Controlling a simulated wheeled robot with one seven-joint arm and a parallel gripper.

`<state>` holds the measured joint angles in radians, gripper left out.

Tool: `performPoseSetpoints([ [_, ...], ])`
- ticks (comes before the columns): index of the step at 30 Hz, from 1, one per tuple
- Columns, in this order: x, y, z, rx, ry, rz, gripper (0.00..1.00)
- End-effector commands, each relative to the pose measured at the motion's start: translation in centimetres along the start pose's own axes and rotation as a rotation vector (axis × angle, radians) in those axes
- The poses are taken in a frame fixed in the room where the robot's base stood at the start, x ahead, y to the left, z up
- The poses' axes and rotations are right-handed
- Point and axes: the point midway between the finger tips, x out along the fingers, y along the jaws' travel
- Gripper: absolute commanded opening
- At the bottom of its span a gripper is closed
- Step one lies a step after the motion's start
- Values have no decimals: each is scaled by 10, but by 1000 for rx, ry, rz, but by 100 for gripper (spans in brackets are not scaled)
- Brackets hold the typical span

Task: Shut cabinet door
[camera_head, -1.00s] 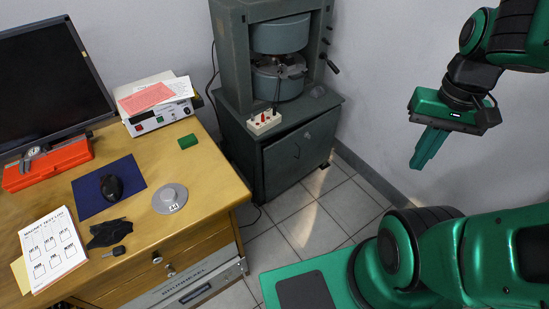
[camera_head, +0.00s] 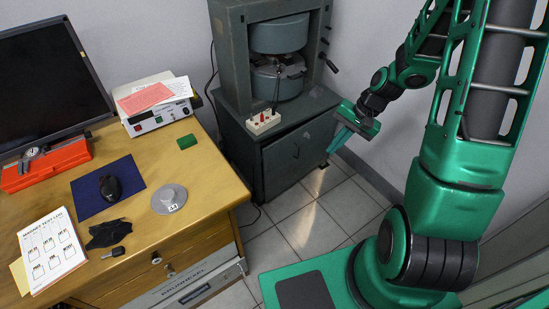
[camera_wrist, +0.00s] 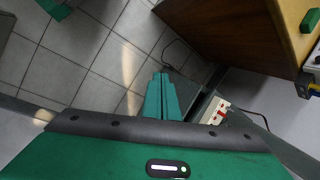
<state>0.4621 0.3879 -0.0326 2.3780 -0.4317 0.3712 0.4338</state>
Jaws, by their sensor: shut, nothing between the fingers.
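The grey-green cabinet (camera_head: 250,165) stands on the floor beneath the large magnet. Its front door (camera_head: 296,158) has a small dark handle, and a dark gap along its top edge makes it look slightly ajar. My gripper (camera_head: 331,149) is at the door's right side, with its green fingers together and pointing down-left. I cannot tell whether the fingers touch the door. In the wrist view my gripper (camera_wrist: 161,76) shows its fingers side by side with nothing between them. Part of the cabinet (camera_wrist: 205,103) lies just right of the fingers there; the door's face is mostly hidden.
The magnet (camera_head: 279,58) and a white switch box (camera_head: 263,122) sit on the cabinet. A wooden desk (camera_head: 215,200) with monitor, mouse, papers and a grey disc stands at left. The wall is close on the right.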

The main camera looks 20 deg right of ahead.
Motion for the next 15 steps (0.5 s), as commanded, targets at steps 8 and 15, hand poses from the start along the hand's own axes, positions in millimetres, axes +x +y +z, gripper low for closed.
performPoseSetpoints([
  [8,83,-30,-18,204,-84,-215,0],
  [15,142,-54,-30,442,-160,-416,0],
])
